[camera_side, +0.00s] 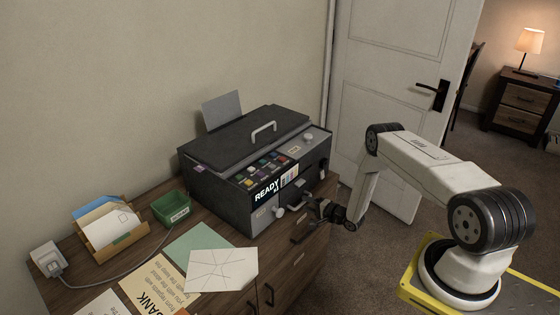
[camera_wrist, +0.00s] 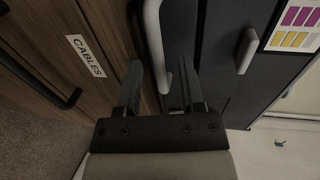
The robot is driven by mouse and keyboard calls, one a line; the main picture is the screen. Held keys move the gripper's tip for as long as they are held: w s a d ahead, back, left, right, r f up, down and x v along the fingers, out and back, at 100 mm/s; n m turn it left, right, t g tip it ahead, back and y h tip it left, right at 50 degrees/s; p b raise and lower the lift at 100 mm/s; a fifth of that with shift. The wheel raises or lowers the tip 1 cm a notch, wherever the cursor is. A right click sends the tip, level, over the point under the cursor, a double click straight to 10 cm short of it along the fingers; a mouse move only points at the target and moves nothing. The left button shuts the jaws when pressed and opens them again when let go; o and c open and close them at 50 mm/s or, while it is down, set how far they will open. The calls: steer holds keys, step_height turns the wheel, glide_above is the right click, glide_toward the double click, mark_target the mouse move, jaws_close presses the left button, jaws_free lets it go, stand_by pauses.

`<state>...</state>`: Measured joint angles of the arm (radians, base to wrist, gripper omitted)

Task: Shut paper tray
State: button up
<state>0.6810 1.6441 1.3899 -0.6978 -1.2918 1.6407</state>
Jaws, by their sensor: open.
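The dark grey printer (camera_side: 230,200) stands on the wooden cabinet, with READY on its front. My gripper (camera_side: 322,210) is at the right end of the printer's lower front, where the paper tray appears to be; its dark fingers hide part of this area. In the wrist view my gripper (camera_wrist: 160,88) is open, with its fingers apart. A pale curved handle (camera_wrist: 154,40) lies between and beyond the fingers, in front of a dark grey panel (camera_wrist: 179,32), which seems to be the tray front. Contact and how far the tray stands out cannot be told.
A drawer label CABLES (camera_wrist: 86,56) and a black drawer handle (camera_wrist: 60,97) are near the fingers. Papers (camera_side: 222,270), a green box (camera_side: 170,208) and a letter holder (camera_side: 112,230) lie left on the cabinet. A door (camera_side: 395,60) stands behind.

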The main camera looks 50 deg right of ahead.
steer(key=shift+s+r, duration=0.2)
steer(key=shift+s, duration=1.05)
steer(key=shift+s+r, duration=0.2)
steer(key=shift+s, duration=1)
steer(key=w+a+r+n+g+h, duration=0.1)
steer(key=w+a+r+n+g, duration=0.1)
steer(key=a+r+n+g, duration=0.45)
steer(key=w+a+r+n+g, duration=0.2)
steer(key=a+r, duration=0.2)
steer(key=r, duration=0.5)
steer(key=s+a+r+n+g, duration=0.2)
steer(key=s+a+r+n, duration=0.2)
steer(key=s, duration=0.5)
steer(key=s+a+r+n+g+y, duration=0.1)
steer(key=s+a+r+n+g, duration=0.1)
steer(key=s+a+r+n, duration=0.3)
steer(key=s+a+r, duration=0.3)
steer(key=a+r, duration=0.1)
steer(key=shift+s+a+r+g, duration=0.2)
steer(key=shift+s+g, duration=0.15)
steer(key=shift+s, duration=0.05)
steer(key=shift+n, duration=0.25)
